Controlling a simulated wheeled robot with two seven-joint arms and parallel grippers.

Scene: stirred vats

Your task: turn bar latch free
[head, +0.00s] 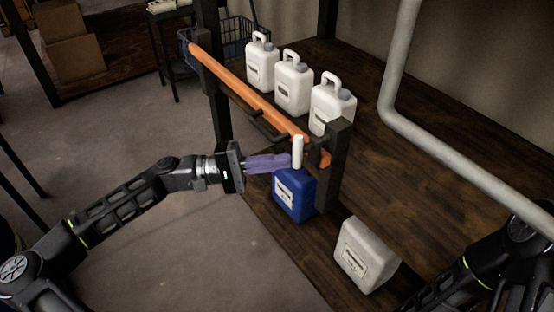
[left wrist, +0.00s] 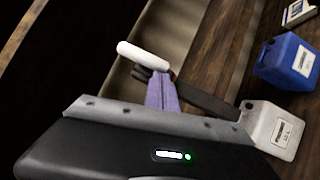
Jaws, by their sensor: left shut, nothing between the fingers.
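An orange bar (head: 245,88) runs slantwise across the front of a shelf, between dark posts. Near its right end is a latch with an upright white handle (head: 297,152). In the left wrist view the white handle (left wrist: 143,55) lies across, just beyond the fingertips, with a dark piece behind it. My left gripper (head: 288,162) has purple fingers, shut with nothing between them. The fingertips are close beside the handle on its left; I cannot tell whether they touch. The fingers also show in the left wrist view (left wrist: 163,80). The right gripper is out of view.
Several white jugs (head: 293,88) stand behind the bar. A blue jug (head: 293,195) stands below the latch, and a white jug (head: 365,254) sits lower right. A pale pipe (head: 395,80) bends along the right. My right arm shows at lower right. Floor at left is clear.

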